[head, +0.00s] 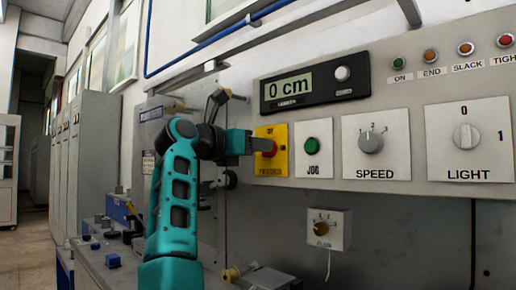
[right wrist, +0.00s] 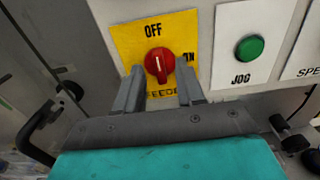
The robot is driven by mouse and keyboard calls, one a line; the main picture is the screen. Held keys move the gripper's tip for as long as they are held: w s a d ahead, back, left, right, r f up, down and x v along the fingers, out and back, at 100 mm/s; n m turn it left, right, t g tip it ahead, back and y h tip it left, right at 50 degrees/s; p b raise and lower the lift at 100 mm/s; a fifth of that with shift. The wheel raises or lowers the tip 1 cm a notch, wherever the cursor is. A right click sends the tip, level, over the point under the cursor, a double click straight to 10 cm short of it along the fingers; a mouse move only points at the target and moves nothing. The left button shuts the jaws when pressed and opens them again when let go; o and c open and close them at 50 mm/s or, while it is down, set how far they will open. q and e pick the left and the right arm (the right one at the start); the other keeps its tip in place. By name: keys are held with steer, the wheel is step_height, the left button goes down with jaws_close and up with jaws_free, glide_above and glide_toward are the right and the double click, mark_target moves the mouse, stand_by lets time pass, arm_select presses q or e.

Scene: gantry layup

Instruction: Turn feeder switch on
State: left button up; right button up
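The feeder switch is a red knob (right wrist: 159,63) on a yellow plate (right wrist: 126,40) in the right wrist view. OFF is printed above the knob and ON to its right. The knob's pale mark looks upright, towards OFF. In the head view the yellow plate (head: 280,133) is left of the JOG button, and my gripper partly covers it. My right gripper (head: 260,146) is at the knob. In the right wrist view its fingers (right wrist: 160,72) are apart, one on each side of the knob; I cannot tell whether either touches it. My left gripper is not in view.
Right of the switch are the green JOG button (head: 312,146), the SPEED dial (head: 370,141) and the LIGHT knob (head: 466,137). A display (head: 315,79) reading 0 cm is above. A small dial box (head: 327,229) sits below. Grey cabinets (head: 95,145) stand at the left.

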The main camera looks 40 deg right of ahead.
steer(key=shift+d, duration=0.55)
jaws_close()
